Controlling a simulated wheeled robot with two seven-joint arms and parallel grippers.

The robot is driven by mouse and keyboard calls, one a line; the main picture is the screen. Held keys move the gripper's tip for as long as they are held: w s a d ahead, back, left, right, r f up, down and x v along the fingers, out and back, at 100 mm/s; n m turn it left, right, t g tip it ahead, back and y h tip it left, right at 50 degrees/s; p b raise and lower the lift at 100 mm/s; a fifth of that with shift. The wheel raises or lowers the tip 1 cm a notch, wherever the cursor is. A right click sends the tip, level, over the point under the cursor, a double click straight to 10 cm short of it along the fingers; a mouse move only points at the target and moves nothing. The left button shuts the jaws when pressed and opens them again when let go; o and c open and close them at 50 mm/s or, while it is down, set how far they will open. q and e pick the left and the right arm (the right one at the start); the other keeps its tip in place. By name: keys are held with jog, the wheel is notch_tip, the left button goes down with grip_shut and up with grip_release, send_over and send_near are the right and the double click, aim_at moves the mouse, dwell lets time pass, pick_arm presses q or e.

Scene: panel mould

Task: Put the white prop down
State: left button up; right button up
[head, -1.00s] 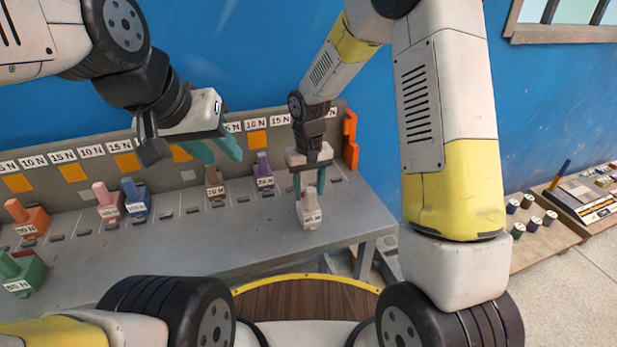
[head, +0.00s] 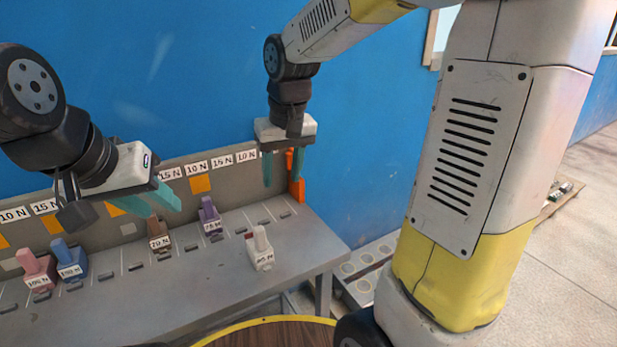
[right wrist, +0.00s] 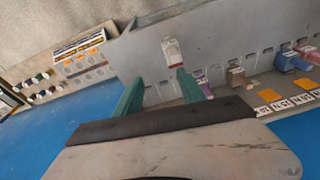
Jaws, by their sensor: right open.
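The white prop (head: 262,250) stands upright on the grey bench (head: 200,290), near its right end, with a label on its front. It also shows in the right wrist view (right wrist: 172,52), beyond the fingertips. My right gripper (head: 283,184) is open and empty, above and behind the prop and clear of it, near the back panel. Its two green fingers (right wrist: 152,92) are spread apart in the right wrist view. My left gripper (head: 160,208) hangs over the left part of the bench; its green fingers are apart with nothing between them.
Purple (head: 210,217), brown (head: 159,235), blue (head: 71,262) and pink (head: 37,271) props stand in a row to the left. An orange bracket (head: 297,180) is at the back panel's right end. The bench surface right of the white prop is clear.

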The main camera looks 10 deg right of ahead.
jog(key=s+d+r+m+t, duration=0.1)
jog(key=s+d+r+t, duration=0.1)
jog(key=s, duration=0.5)
jog(key=s+d+r+m+t+y, duration=0.1)
jog(key=s+d+r+t, duration=0.1)
jog(key=s+d, duration=0.3)
jog(key=shift+s+r, duration=0.55)
jog(key=shift+s, duration=0.4)
